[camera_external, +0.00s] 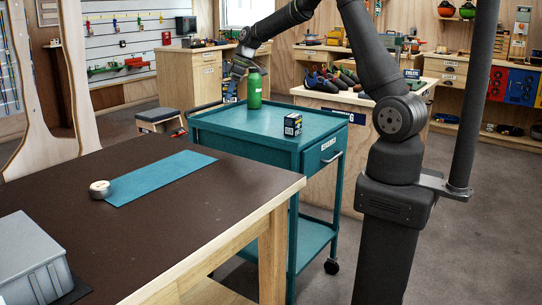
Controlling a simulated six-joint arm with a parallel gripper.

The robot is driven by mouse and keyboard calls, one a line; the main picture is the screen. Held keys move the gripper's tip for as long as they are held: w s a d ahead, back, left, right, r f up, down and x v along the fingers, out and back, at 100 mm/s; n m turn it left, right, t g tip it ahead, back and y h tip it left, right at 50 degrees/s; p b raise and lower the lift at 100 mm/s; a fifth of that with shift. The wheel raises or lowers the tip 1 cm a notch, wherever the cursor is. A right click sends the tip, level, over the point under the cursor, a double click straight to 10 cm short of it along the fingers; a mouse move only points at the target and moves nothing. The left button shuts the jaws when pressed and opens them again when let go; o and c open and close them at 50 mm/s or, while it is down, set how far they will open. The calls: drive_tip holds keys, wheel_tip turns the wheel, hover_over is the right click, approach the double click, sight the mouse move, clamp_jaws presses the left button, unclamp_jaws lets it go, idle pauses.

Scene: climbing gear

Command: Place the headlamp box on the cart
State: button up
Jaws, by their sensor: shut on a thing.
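The teal cart (240,123) stands behind the brown-topped table. My gripper (237,76) points down over the cart's far left part and is shut on a small dark box with blue and pale print, seemingly the headlamp box (230,91). Its lettering is too small to read. The box hangs upright just left of a green bottle (254,91) that stands on the cart. The gap between the box and the cart top is hard to judge. The fingers are small and partly merge with the box.
Another small black box (293,124) with yellow and white print sits on the cart's near right part. The cart top between it and the bottle is clear. The table (190,222) holds a blue mat (165,177), a round tin (100,189) and a grey case (32,258).

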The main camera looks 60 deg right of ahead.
drive_tip(key=s+d+m+h, duration=0.1)
drive_tip(key=s+d+m, duration=0.1)
drive_tip(key=s+d, duration=0.55)
drive_tip(key=s+d+m, duration=0.2)
drive_tip(key=s+d, duration=0.2)
drive_tip(key=d, duration=0.6)
drive_tip(key=s+d+m+t+h, duration=0.1)
drive_tip(key=s+d+m, duration=0.1)
drive_tip(key=s+d, duration=0.5)
drive_tip(key=s+d+m+h, duration=0.1)
drive_tip(key=s+d+m, duration=0.15)
drive_tip(key=s, duration=0.85)
drive_tip(key=shift+n, duration=0.25)
drive_tip(key=w+a+f, duration=0.1)
drive_tip(key=w+f, duration=0.1)
drive_tip(key=w, duration=0.1)
drive_tip(key=w+a+f, duration=0.2)
drive_tip(key=w, duration=0.1)
drive_tip(key=w+a+f, duration=0.1)
drive_tip(key=w+f, duration=0.2)
drive_tip(key=shift+w+a+f, duration=0.1)
drive_tip(key=shift+w+a, duration=0.1)
drive_tip(key=shift+w, duration=0.05)
drive_tip(key=shift+f, duration=2)
drive_tip(key=shift+f, duration=0.1)
drive_tip(key=o, duration=1)
drive_tip(key=v, duration=1.2)
